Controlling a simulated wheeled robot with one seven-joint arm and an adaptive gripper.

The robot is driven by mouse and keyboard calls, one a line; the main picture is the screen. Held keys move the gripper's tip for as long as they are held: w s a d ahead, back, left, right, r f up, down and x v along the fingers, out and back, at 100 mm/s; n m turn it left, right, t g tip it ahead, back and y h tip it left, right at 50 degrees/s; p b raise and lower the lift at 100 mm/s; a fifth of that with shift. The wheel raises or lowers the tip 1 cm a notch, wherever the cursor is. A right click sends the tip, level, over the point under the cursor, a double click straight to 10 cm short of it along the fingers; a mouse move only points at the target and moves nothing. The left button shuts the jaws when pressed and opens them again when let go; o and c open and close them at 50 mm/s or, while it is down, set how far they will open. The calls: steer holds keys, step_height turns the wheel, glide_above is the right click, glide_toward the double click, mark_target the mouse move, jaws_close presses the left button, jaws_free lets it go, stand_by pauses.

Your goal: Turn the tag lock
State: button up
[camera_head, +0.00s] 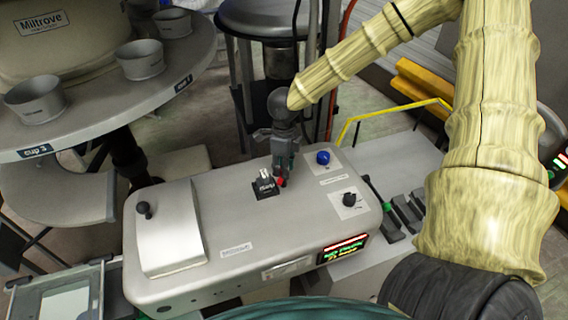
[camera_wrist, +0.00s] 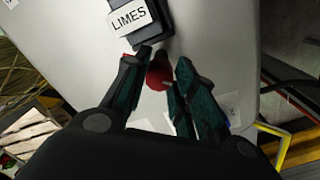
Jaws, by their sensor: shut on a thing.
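A small red knob (camera_head: 281,182) sits on the grey machine's top, right beside a black tag holder (camera_head: 264,192) with a white label. It appears to be the tag lock. The fingers hide part of the knob.
A blue button (camera_head: 323,157) and a black dial (camera_head: 349,200) stand to the right on the same machine top. A raised metal cover with a black knob (camera_head: 144,209) is at its left. A round table (camera_head: 100,105) with several cups stands behind left.

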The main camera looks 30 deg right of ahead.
steer(key=m, duration=0.5)
steer(key=shift+w+r+m, duration=0.1)
steer(key=shift+w+m, duration=0.1)
steer(key=shift+m, duration=0.1)
steer(key=shift+d+m, duration=0.1)
steer(key=shift+m, duration=2.1)
steer(key=shift+r, duration=0.1)
steer(key=o, duration=1)
steer(key=shift+o, duration=0.3)
steer(key=shift+s, duration=0.1)
step_height(320, 180, up, 12)
steer(key=shift+d, duration=0.3)
steer(key=shift+f, duration=0.2)
